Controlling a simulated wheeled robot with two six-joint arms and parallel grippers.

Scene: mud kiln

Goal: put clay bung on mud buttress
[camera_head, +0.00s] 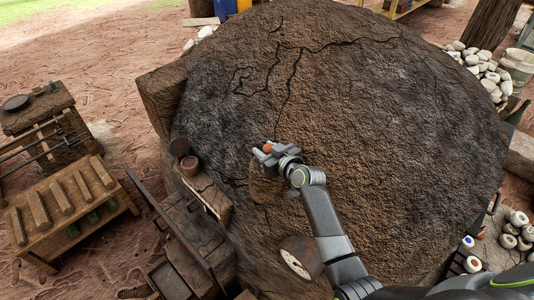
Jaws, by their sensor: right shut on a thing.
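My right gripper (264,153) reaches in from the lower right, in front of the mud kiln's dome. It is shut on a small orange-brown piece, the clay bung (267,148), which shows between the fingers. A brown mud block (266,190) juts from the dome just below the gripper, partly hidden by it; it looks like a buttress. Another mud block (160,92) sticks out at the dome's left edge. I cannot tell for sure which one is the mud buttress. The bung appears held above the nearer block, and the gap is unclear. My left gripper is not in view.
The big cracked dome (350,110) fills the middle. A round drum-like thing with a pale face (296,262) is below. A wooden bench (72,205) stands left, and white stones (482,68) lie right.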

